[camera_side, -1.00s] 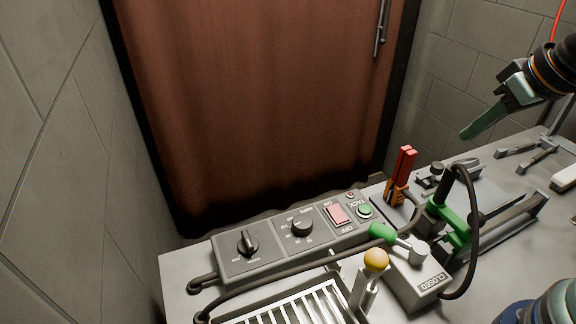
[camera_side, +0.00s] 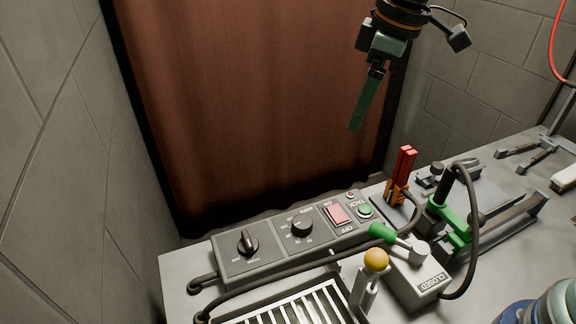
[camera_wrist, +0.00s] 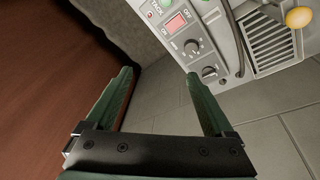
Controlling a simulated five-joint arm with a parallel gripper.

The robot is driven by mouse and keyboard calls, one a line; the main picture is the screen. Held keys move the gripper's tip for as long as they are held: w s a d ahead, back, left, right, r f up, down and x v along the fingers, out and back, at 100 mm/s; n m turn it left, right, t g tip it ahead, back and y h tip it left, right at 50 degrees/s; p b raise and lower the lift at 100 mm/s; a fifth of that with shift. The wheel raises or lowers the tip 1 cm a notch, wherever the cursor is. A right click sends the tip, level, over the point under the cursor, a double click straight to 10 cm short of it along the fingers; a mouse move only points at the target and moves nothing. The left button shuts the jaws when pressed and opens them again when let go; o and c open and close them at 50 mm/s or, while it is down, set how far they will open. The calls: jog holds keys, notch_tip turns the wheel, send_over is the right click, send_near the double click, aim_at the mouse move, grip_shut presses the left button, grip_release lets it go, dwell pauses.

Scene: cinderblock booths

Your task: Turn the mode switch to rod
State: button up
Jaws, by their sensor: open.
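The mode switch (camera_side: 248,242) appears to be the black rotary knob at the left end of the grey control box (camera_side: 280,262). Its grip bar stands roughly upright in the side view, and its labels are too small to read. In the wrist view the knob (camera_wrist: 209,72) lies just beyond the right fingertip. My gripper (camera_side: 356,129) hangs in the air above and to the right of the box, fingers pointing down. The wrist view shows its two green fingers (camera_wrist: 158,73) wide apart with nothing between them.
The box also bears an amps dial (camera_side: 302,227), a red rocker switch (camera_side: 338,214) and a green button (camera_side: 364,211). A yellow-knobbed lever (camera_side: 375,260), slatted grate (camera_side: 300,306), green-handled clamp (camera_side: 455,236) and red-handled tool (camera_side: 402,170) stand near. A brown curtain (camera_side: 250,100) hangs behind.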

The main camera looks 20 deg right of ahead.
jog(key=w+a+f+n+g, duration=0.15)
jog(key=a+f+n, duration=0.25)
jog(key=a, duration=0.7)
jog(key=n+g+h, duration=0.1)
jog(key=n, duration=0.4)
send_over(247, 238)
notch_tip(247, 238, down, 6)
jog(key=f, duration=0.1)
notch_tip(247, 238, down, 11)
jog(key=shift+r, duration=0.1)
jog(key=c, duration=1.4)
